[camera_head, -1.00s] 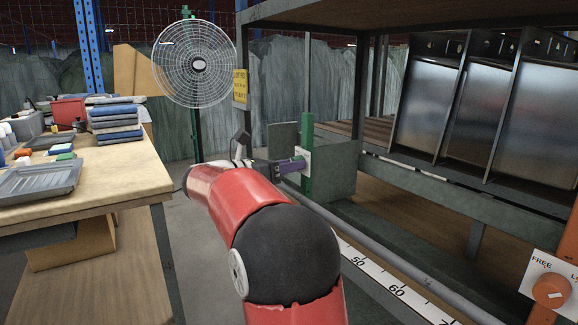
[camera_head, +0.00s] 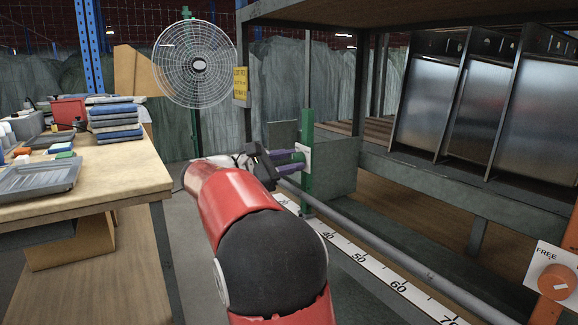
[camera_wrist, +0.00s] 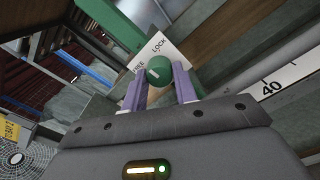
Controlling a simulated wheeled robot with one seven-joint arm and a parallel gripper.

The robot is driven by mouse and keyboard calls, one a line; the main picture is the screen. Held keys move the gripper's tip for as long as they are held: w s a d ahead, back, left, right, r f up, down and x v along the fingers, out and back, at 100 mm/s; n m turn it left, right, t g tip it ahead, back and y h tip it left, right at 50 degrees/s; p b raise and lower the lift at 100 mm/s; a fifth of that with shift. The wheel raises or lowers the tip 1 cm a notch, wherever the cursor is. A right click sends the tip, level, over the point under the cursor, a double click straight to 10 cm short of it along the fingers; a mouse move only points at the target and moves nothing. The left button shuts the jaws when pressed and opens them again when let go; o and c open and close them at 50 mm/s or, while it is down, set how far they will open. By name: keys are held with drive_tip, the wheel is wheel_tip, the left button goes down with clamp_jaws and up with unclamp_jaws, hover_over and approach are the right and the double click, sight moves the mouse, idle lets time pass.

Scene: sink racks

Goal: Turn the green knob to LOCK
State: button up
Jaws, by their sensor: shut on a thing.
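The green knob (camera_wrist: 160,70) sits on a white plate (camera_wrist: 150,52) lettered FREE and LOCK, in the middle of the wrist view. My gripper (camera_wrist: 160,82) has its two purple fingers on either side of the knob and is shut on it. A short white mark shows on the knob's face, but which word it points to is hard to tell. In the head view my gripper (camera_head: 298,161) is at the white plate (camera_head: 305,155) on the green post (camera_head: 307,175). The knob is mostly hidden there by the fingers.
An orange knob (camera_head: 556,282) on a plate reading FREE is at the far right. A grey rail and a numbered scale (camera_head: 372,266) run along the floor below the rack. A workbench (camera_head: 100,180) with folded cloths stands left, with a fan behind.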

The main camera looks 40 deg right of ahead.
drive_tip(key=m+b, duration=0.3)
drive_tip(key=m, duration=0.2)
drive_tip(key=shift+f, duration=0.15)
drive_tip(key=shift+m+b, duration=1.15)
drive_tip(key=shift+m, duration=0.85)
drive_tip(key=shift+r, duration=0.2)
drive_tip(key=o, duration=1)
drive_tip(key=shift+c, duration=0.2)
drive_tip(key=a, duration=0.8)
drive_tip(key=shift+w+p, duration=0.3)
drive_tip(key=shift+p, duration=0.05)
drive_tip(key=shift+d, duration=0.1)
